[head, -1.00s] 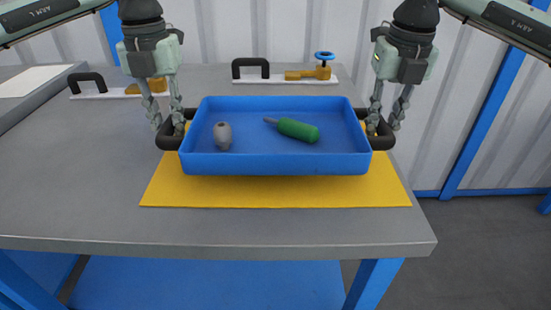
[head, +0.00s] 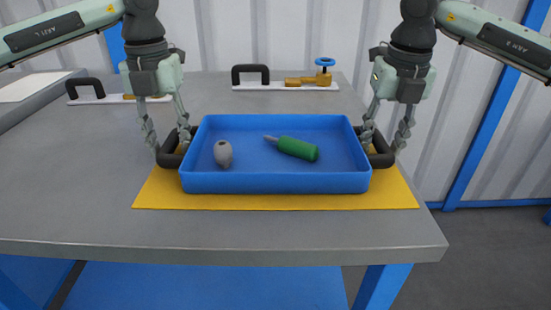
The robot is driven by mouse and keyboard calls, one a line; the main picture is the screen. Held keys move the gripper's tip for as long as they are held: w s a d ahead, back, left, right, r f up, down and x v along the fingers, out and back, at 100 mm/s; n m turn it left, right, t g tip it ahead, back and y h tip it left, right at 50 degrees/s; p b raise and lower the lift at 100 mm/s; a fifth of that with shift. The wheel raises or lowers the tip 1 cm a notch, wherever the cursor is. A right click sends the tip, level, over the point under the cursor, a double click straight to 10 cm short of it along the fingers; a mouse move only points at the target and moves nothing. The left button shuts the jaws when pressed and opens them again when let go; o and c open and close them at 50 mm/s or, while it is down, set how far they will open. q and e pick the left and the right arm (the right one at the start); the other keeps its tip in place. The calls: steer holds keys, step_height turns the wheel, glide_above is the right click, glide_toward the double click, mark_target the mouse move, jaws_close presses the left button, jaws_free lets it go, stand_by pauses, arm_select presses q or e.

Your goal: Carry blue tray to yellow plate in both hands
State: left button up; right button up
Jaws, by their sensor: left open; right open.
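The blue tray (head: 275,182) rests level on the yellow plate (head: 275,202), which shows in front of it and at both sides. In the tray lie a green-handled tool (head: 298,149) and a small grey object (head: 223,153). A black handle sticks out at each end of the tray. My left gripper (head: 168,148) is open, its fingers on either side of the left handle (head: 167,157). My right gripper (head: 383,145) is open, its fingers on either side of the right handle (head: 384,159). I cannot tell whether the fingertips touch the handles.
The plate lies on a grey table (head: 80,190). Behind the tray stand a white strip (head: 285,86) with a black handle and a brass valve (head: 323,76) with a blue wheel. Another handled strip (head: 88,98) is at the back left.

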steer(key=shift+r, duration=0.25)
arm_select(q)
step_height(320, 180, up, 12)
arm_select(e)
step_height(320, 180, up, 12)
steer(key=s, duration=0.1)
steer(key=shift+s+f, duration=0.25)
arm_select(q)
steer(key=shift+s+f, duration=0.1)
arm_select(e)
steer(key=shift+f, duration=0.1)
